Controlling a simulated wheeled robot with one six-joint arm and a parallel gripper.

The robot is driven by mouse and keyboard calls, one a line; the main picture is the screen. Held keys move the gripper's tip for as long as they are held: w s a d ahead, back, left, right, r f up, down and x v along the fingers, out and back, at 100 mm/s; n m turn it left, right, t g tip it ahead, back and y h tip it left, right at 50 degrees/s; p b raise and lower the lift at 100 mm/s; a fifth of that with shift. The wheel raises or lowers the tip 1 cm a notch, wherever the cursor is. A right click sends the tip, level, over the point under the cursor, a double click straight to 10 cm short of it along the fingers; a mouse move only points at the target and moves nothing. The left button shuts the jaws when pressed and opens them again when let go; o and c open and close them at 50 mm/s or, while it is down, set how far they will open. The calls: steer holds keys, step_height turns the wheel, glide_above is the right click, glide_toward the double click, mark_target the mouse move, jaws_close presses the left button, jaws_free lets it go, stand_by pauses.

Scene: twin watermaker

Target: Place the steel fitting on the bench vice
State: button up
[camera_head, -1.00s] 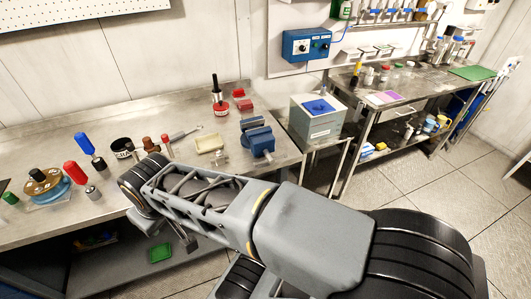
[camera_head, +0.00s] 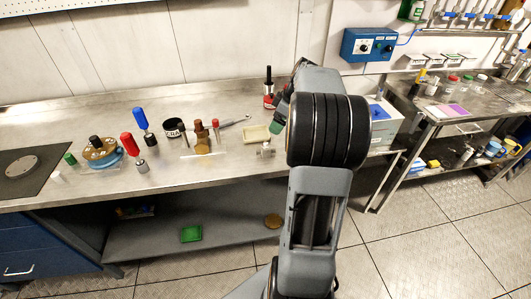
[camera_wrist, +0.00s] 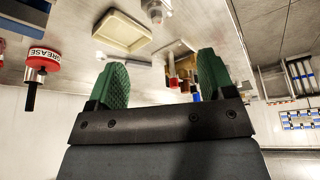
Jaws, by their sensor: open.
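The steel fitting (camera_head: 266,150), a small silvery piece, stands on the steel bench near its front edge, just in front of a cream tray. It also shows at the top of the wrist view (camera_wrist: 157,9), partly cut off. My gripper (camera_wrist: 160,78) is open with green pads apart and nothing between them. In the head view a green fingertip shows left of my arm, near the tray. The blue bench vice is hidden behind my arm in the head view; a blue part at the top left of the wrist view (camera_wrist: 30,14) looks like it.
The cream tray (camera_head: 257,134) lies on the bench. A red grease pot (camera_wrist: 42,60) stands nearby. Several bottles and tools stand further left, with a blue-topped box (camera_head: 384,122) to the right. Bare bench lies behind the tools.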

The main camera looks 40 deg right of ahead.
mark_target(266, 143)
steer(key=x, duration=0.7)
steer(key=shift+w+f, duration=0.15)
steer(key=shift+p+x, duration=0.9)
steer(key=shift+x, duration=1.85)
steer(key=shift+d, duration=0.1)
steer(key=c, duration=1)
steer(key=shift+c, duration=0.9)
